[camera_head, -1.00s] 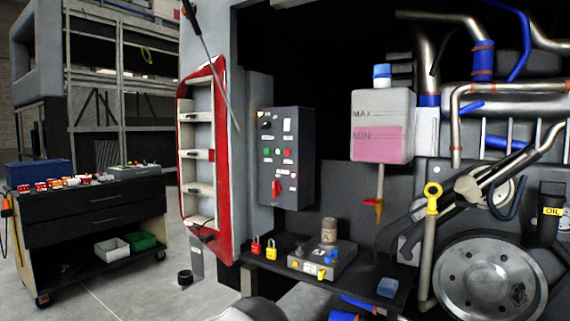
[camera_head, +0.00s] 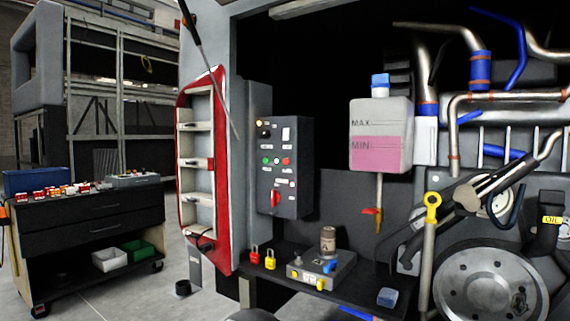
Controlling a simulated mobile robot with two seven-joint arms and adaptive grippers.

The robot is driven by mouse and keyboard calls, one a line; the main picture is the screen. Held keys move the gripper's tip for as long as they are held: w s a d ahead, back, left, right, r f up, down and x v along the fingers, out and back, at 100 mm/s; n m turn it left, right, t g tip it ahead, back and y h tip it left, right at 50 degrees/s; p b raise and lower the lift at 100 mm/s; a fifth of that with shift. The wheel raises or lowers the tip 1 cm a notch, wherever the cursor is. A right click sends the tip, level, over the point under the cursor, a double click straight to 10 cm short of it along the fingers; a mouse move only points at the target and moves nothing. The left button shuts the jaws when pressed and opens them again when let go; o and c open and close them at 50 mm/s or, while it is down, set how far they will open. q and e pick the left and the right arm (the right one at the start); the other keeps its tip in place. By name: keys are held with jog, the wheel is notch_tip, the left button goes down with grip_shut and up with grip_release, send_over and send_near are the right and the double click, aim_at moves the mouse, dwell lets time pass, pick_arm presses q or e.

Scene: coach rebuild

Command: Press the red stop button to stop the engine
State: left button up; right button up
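A dark grey control box (camera_head: 294,205) is mounted on the wall left of the engine bay. A small red button (camera_head: 286,161) sits at the right end of a row of buttons on its front face, under a white label. A green button (camera_head: 265,160) is at the left end of that row. A larger red switch handle (camera_head: 275,198) is lower on the same face, and a black knob (camera_head: 264,133) is at its upper left. Nothing covers the red button. Neither of my grippers is in view.
Below the box, a dark shelf (camera_head: 372,280) holds a red padlock (camera_head: 255,255), a yellow padlock (camera_head: 270,259) and a grey block with fittings (camera_head: 310,272). A coolant tank (camera_head: 381,125) hangs to the right. An open red-edged door (camera_head: 222,170) stands at the left. The space before the box looks clear.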

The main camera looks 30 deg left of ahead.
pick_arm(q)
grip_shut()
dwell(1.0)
